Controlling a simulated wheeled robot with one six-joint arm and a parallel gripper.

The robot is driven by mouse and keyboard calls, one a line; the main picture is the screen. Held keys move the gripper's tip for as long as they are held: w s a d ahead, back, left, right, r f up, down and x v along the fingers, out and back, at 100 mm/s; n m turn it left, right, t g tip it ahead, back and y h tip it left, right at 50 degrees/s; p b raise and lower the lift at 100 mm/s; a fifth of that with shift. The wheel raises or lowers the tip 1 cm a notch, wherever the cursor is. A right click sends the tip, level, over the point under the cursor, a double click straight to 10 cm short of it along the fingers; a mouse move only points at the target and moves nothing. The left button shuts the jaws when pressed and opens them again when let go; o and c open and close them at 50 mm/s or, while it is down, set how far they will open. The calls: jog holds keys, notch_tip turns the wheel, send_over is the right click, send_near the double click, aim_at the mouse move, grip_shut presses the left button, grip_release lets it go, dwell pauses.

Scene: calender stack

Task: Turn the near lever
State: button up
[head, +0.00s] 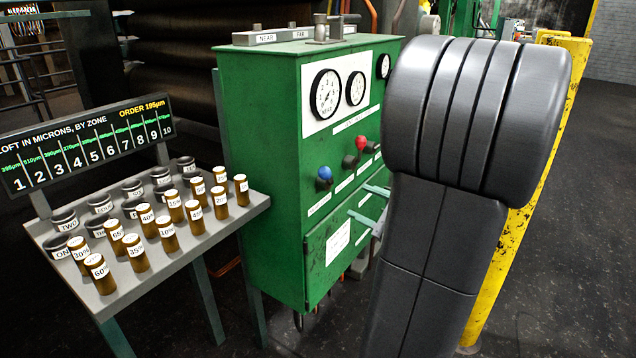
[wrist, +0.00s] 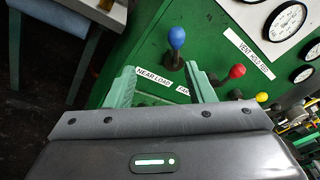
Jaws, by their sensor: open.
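The near lever has a blue knob (head: 324,176) and stands on the front of the green cabinet (head: 258,150). In the wrist view its blue knob (wrist: 176,37) is upper centre, just beyond the fingertips, above a label reading "NEAR LOAD". My gripper (wrist: 160,75) is open and empty, its two pale green fingers spread on either side of the lever's base in that picture. I cannot tell whether they touch anything. In the head view my gripper (head: 368,205) shows only as finger parts; the dark arm hides the rest. A red-knobbed lever (wrist: 237,71) is to the right.
Dials (head: 326,95) sit above the levers. A yellow knob (wrist: 262,97) is beyond the red one. To the left, a shelf (head: 255,207) holds several labelled brown cylinders and black discs under a zone display (head: 90,140). A yellow post (head: 510,260) is at right.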

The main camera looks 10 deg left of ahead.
aim_at(330, 176)
jog(key=shift+m+t, duration=0.3)
jog(key=shift+t, duration=0.1)
jog(key=x, duration=0.5)
jog(key=w+x, duration=0.1)
jog(key=x, duration=0.4)
jog(key=d+x, duration=0.1)
jog(key=x, duration=0.4)
jog(key=shift+w+r, duration=0.4)
grip_shut()
